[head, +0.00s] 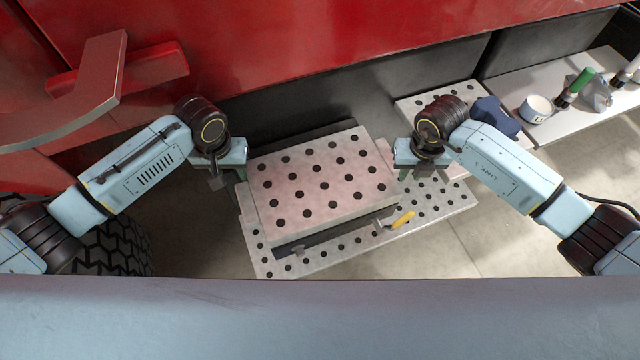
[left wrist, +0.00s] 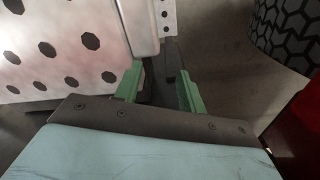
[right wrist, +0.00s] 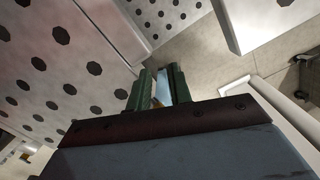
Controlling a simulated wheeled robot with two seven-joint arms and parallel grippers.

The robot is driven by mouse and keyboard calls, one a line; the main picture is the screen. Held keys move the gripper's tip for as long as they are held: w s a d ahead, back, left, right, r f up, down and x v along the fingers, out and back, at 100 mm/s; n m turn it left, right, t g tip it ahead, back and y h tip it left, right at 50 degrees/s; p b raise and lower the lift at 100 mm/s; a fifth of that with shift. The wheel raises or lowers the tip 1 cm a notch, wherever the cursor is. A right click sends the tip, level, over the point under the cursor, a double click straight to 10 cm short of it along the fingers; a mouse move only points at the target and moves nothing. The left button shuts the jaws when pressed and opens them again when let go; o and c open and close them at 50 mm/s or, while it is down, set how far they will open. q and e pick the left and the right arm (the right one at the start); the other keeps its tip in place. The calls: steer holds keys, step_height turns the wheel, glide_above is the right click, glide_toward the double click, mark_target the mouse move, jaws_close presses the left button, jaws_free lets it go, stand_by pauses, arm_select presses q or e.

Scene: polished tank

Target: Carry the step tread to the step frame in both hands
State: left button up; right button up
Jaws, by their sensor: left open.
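The step tread (head: 322,172) is a pale panel with dark round holes, in the middle of the head view. It lies above a larger perforated plate (head: 440,200), with dark edges showing behind and in front; I cannot tell which part is the step frame. My left gripper (head: 228,178) is at the tread's left side, open. In the left wrist view its green fingers (left wrist: 158,90) stand apart, with a dark bar (left wrist: 174,62) showing between and beyond them. My right gripper (head: 412,170) is beside the tread's right side. Its fingers (right wrist: 160,85) are close together; whether they grip anything is unclear.
A yellow-handled tool (head: 402,220) lies in front of the tread's right corner. At the right, a pale bench (head: 570,118) holds a white cup (head: 537,108), a green-handled tool (head: 575,88) and a blue item (head: 495,115). The red tank body (head: 300,45) fills the back.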

arm_select(q)
steer(key=o, duration=0.3)
steer(key=shift+o, duration=0.2)
steer(key=shift+d, duration=0.1)
